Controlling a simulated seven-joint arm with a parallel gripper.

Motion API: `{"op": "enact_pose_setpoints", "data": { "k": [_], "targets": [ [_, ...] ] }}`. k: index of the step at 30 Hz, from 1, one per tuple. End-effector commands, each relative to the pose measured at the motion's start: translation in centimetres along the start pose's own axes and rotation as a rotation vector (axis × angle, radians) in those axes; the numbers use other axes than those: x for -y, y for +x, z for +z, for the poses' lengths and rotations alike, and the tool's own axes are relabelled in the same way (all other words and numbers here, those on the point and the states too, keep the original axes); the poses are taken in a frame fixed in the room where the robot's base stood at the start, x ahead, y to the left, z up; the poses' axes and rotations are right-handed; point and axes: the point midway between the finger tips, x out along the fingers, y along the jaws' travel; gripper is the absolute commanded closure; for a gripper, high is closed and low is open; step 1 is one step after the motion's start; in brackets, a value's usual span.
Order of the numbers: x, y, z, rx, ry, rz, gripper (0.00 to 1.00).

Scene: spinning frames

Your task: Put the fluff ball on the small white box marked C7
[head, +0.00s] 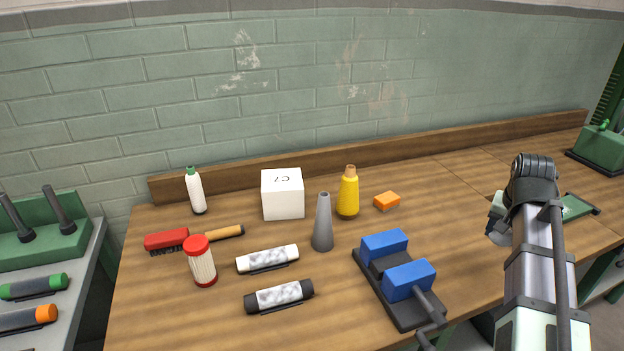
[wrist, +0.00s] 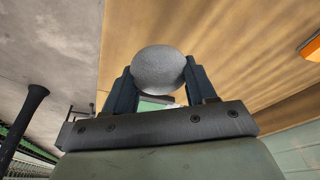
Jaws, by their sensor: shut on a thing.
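The small white box marked C7 (head: 283,197) stands upright on the wooden bench, left of the middle in the head view. Its top is bare. In the wrist view, a round grey-white fluff ball (wrist: 158,66) sits between the two dark fingers of my gripper (wrist: 161,88). The gripper is shut on it. In the head view, my arm is at the right, well to the right of the white box. There, my fingers and the ball are hidden behind the arm.
Near the white box stand a yellow bottle (head: 348,195), a grey cone (head: 322,224) and a white bottle (head: 195,192). An orange block (head: 387,201) lies to the right. A blue-jawed vise (head: 390,275) is at the front. The bench between the vise and my arm is clear.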

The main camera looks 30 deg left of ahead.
Motion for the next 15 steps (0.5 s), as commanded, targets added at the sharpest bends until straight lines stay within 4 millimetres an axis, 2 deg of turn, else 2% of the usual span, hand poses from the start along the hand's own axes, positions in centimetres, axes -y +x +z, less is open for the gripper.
{"op": "enact_pose_setpoints", "data": {
  "k": [6, 15],
  "targets": [
    [-1.6, -0.7, -0.6, -0.004, 0.1, 0.026, 0.72],
    [1.8, -0.9, 0.0, -0.003, 0.045, 0.012, 0.72]
  ]
}}
